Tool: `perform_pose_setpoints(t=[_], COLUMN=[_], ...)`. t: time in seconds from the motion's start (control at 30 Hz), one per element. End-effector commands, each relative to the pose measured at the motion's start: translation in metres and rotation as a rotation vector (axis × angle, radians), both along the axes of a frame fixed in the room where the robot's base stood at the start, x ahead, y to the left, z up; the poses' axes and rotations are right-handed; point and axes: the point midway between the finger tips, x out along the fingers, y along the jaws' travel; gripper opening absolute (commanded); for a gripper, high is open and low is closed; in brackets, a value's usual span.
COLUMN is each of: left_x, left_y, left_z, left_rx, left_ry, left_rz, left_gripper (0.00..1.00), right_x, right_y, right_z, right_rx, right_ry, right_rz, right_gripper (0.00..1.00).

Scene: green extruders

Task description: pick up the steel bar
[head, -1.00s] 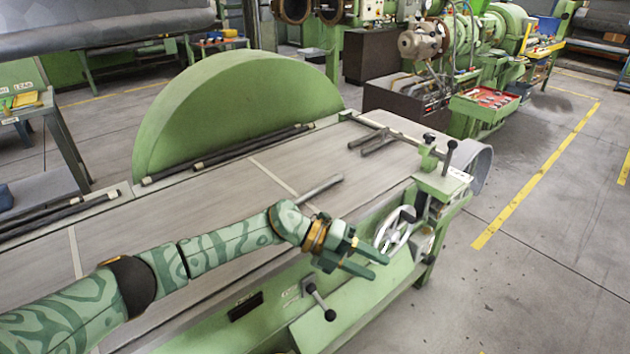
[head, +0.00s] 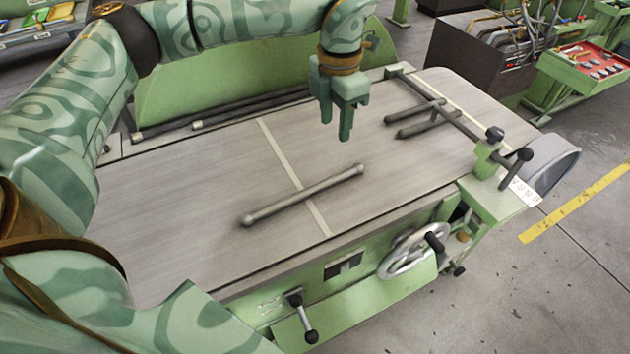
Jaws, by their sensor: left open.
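The steel bar (head: 303,195), a grey rod with knobbed ends, lies slantwise on the flat grey machine bed (head: 200,190). It crosses a pale strip on the bed. My left gripper (head: 337,123) points down above the bed, beyond the bar's right end and apart from it. Its green fingers are open, with nothing seen between them. The whole bar shows. My right gripper is not in view.
Two short dark rods (head: 415,112) lie toward the bed's far right, near a long cross bar. A clamp with black knobs (head: 495,150) stands at the right corner. A handwheel (head: 407,252) is on the front side. The bed around the bar is clear.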

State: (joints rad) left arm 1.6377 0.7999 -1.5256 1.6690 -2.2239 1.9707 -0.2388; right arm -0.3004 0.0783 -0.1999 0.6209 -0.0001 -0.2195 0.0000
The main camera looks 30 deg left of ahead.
Motion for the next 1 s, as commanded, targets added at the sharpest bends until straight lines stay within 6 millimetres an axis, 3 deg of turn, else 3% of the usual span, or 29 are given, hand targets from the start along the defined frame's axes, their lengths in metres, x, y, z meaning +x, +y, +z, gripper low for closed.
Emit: perform_pose_setpoints(t=[0.1,0.3,0.57,0.83,1.0], left_x=[-0.001,-0.001,-0.001,-0.002,-0.002], left_y=[0.000,-0.001,-0.002,-0.005,-0.005], left_z=[-0.036,-0.078,-0.097,-0.139,-0.144], left_rx=[-0.002,-0.004,-0.004,-0.004,-0.004], left_ry=[0.009,0.006,0.003,0.005,0.002], left_rz=[-0.001,0.000,-0.001,-0.001,-0.001], left_gripper=[0.44,0.44,0.44,0.44,0.44], right_x=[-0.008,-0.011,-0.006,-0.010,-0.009], right_y=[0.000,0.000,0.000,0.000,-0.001], right_z=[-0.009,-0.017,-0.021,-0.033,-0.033], right_rx=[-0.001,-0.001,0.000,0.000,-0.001], right_ry=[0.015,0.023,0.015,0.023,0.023], right_rz=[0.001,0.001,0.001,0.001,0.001], right_gripper=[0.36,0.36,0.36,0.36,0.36])
